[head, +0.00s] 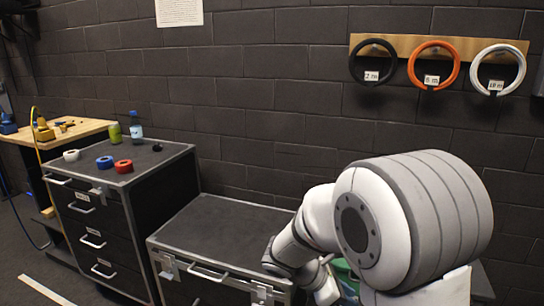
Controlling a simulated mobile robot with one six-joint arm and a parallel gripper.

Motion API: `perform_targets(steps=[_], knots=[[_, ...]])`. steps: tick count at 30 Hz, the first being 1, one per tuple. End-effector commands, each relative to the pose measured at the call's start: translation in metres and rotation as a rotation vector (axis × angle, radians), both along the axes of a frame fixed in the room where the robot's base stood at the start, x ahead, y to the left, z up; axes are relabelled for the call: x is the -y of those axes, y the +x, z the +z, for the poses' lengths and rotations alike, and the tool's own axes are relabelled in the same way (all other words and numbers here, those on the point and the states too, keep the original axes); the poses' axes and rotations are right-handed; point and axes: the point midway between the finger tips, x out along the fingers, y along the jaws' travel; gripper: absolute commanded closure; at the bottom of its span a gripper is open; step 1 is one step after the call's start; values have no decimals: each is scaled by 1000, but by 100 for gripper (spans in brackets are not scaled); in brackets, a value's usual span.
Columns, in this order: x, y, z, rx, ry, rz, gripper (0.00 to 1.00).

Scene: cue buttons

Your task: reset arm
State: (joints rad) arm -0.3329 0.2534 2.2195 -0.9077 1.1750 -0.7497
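My white and grey arm (415,220) fills the lower right of the head view. It is folded, with its bent links reaching left over the right part of a low black case. The end of the arm runs down toward the bottom edge, and my gripper does not show. Whether it holds anything cannot be seen. No cue buttons are clearly visible.
A black drawer cabinet (100,228) at left carries tape rolls (105,162) and bottles. The low black case (225,230) stands beside it. A wooden bench (65,132) is far left. Black, orange and white coils (434,65) hang high on the wall. Something green (346,272) shows behind my arm.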

Motion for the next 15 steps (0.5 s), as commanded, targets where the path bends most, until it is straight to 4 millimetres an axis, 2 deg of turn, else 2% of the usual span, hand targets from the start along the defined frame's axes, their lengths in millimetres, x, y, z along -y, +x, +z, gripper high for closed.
perform_targets(steps=[1,6,12,15], knots=[[6,-16,24,75,71,-109,71],[10,-65,65,322,311,-500,71],[-2,-110,111,596,579,-974,71],[-10,-124,130,703,693,-1181,71]])
